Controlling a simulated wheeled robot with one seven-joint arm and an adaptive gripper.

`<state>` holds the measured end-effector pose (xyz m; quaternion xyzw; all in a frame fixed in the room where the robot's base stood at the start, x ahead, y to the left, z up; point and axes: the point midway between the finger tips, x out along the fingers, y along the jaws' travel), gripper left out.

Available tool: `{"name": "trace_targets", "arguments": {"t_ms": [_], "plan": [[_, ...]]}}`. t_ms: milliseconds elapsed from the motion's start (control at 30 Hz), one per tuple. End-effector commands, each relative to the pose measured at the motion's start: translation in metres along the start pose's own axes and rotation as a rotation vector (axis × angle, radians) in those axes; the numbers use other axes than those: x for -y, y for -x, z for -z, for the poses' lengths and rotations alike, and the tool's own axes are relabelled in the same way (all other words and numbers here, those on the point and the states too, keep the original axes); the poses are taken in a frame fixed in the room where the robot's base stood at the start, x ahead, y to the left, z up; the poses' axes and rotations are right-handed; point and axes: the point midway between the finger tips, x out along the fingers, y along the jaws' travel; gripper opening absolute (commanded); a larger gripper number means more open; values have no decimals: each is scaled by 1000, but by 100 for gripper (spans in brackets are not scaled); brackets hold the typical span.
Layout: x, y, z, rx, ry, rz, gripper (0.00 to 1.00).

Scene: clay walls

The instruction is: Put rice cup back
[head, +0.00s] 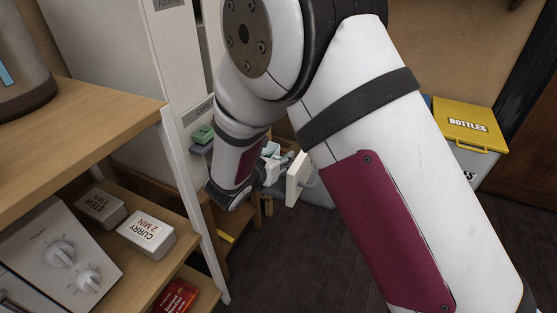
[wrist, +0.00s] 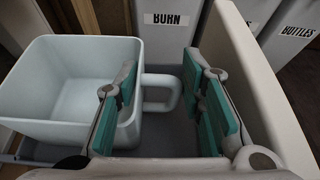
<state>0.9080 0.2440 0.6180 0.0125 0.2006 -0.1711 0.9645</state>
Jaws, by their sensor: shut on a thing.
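The rice cup (wrist: 65,85) is a pale blue, square, open cup with a loop handle (wrist: 160,78), upright at the left of the wrist view. It looks empty inside. My gripper (wrist: 160,98) has its teal pads on either side of the handle and is shut on it. The cup is over or in a grey-floored drawer (wrist: 182,135) with a cream front panel (wrist: 262,75); contact with the floor cannot be told. In the head view the cream panel (head: 299,179) shows beyond my wrist, and my arm hides most of the cup and gripper.
A white cabinet (head: 165,65) stands behind. A yellow-lidded bottles bin (head: 466,125) is at the right. Dark floor (head: 290,265) is open in front.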

Motion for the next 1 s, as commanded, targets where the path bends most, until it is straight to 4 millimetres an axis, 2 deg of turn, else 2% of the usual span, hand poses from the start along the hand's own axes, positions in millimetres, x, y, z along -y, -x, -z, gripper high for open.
{"name": "trace_targets", "arguments": {"t_ms": [167,200,233,667,767,1000], "plan": [[0,-1,3,0,0,0,0],[0,-2,4,0,1,0,38],[0,-1,3,0,1,0,44],[0,1,-2,0,1,0,44],[-1,15,-2,-1,2,-4,44],[-1,66,-3,0,3,-4,44]]}}
